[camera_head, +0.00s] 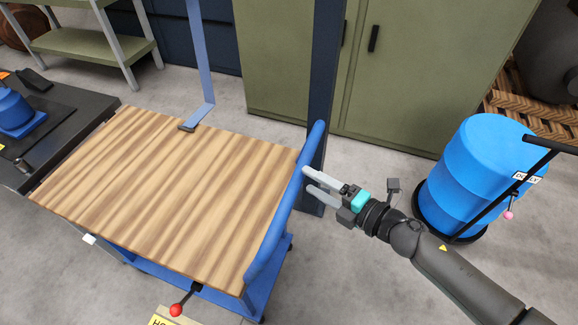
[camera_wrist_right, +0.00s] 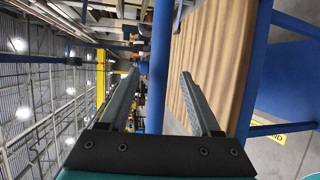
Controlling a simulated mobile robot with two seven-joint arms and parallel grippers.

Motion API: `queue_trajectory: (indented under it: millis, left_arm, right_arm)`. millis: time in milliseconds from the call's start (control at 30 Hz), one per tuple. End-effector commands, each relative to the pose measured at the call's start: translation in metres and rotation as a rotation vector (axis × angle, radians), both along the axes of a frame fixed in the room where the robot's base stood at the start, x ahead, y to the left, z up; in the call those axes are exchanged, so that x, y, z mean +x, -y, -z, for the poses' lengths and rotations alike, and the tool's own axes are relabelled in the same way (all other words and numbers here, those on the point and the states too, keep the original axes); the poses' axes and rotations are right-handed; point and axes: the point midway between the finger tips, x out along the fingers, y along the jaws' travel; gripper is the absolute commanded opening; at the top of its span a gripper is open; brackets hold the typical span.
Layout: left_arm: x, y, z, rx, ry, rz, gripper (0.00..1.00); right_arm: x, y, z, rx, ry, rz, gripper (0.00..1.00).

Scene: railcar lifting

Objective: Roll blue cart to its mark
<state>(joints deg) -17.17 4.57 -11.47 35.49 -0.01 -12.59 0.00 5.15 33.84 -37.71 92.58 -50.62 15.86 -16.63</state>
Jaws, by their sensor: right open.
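The blue cart has a striped wooden top (camera_head: 180,185), a blue lower frame (camera_head: 190,282) and a blue push rail (camera_head: 287,205) along its right side. My right gripper (camera_head: 308,180) is open and empty, coming in from the right with its fingertips close to the rail's far part. In the right wrist view a blue bar, apparently the rail (camera_wrist_right: 160,65), runs between the two finger lines (camera_wrist_right: 158,85); whether it touches them I cannot tell. A red-knobbed lever (camera_head: 177,309) shows at the cart's near edge. My left gripper is out of view.
A dark blue post (camera_head: 324,90) stands just behind the rail. A blue drum (camera_head: 472,170) on a dolly stands at the right. Green cabinets (camera_head: 400,75) close off the back. A dark bench (camera_head: 65,120) adjoins the cart's left. A yellow label (camera_head: 170,319) shows below.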

Motion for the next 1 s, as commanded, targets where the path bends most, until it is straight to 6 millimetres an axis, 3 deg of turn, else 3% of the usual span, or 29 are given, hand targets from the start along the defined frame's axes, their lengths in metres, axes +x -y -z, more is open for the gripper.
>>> queue_trajectory:
  millis: [200,400,867,1000]
  left_arm:
    - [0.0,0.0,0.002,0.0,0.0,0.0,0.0]
    - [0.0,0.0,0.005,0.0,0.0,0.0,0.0]
    - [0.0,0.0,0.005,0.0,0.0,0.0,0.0]
    - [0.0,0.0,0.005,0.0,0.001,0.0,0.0]
  right_arm:
    - [0.028,-0.033,0.007,0.003,0.001,0.0,0.64]
    - [0.045,-0.052,0.012,0.002,0.001,0.0,0.64]
    - [0.051,-0.059,0.014,0.002,-0.001,0.0,0.64]
    - [0.051,-0.059,0.014,0.001,-0.001,0.0,0.49]
